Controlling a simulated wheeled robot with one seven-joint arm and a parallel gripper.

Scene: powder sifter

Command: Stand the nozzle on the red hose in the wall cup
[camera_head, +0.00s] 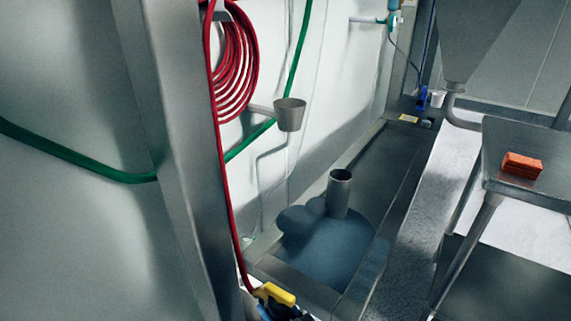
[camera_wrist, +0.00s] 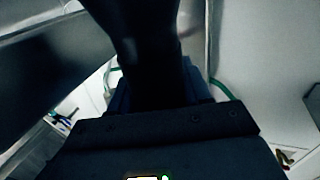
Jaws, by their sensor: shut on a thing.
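The red hose (camera_head: 226,190) runs down from a coil on the wall to a yellow nozzle (camera_head: 276,293) at the bottom edge of the head view. My gripper (camera_head: 284,312) is shut on the nozzle there, mostly cut off by the frame edge. The wall cup (camera_head: 289,114) is a grey tapered cup on a short arm on the white wall, above and apart from the nozzle. It looks empty, though its inside is hardly visible. In the wrist view, dark shapes fill the middle and hide the fingertips and the grip.
A steel post (camera_head: 180,170) stands left of the hose. A green hose (camera_head: 262,132) passes behind the cup. Below it, a floor trough (camera_head: 384,215) holds an upright pipe and a dark wet patch. A steel table (camera_head: 520,195) with an orange-red block (camera_head: 522,165) stands right.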

